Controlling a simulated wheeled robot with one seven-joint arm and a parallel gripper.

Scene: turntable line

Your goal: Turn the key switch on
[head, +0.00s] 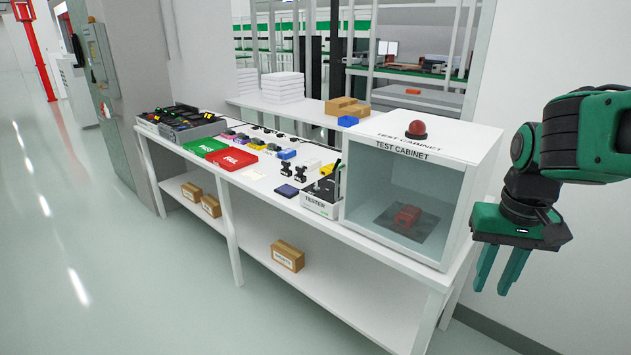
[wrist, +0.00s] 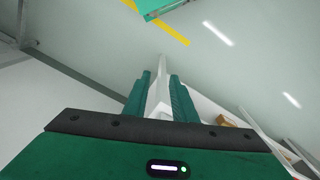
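I cannot make out a key switch in either view. A grey wall box (head: 101,58) with small fittings on its front hangs on the grey column at the far left of the head view; its details are too small to tell whether a key switch is among them. My gripper (head: 491,291) is at the right of the head view, fingers pointing down, to the right of the test cabinet and far from the wall box. Its two green fingers are apart with nothing held between them. In the wrist view the fingers (wrist: 160,76) point toward the floor, with a white strip behind them.
A long white workbench (head: 390,263) carries a test cabinet (head: 453,160) with a red dome, a tester (head: 321,207), green and red trays (head: 233,157) and small parts. Cardboard boxes (head: 287,256) lie on its lower shelf. The floor (head: 90,230) at left is clear.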

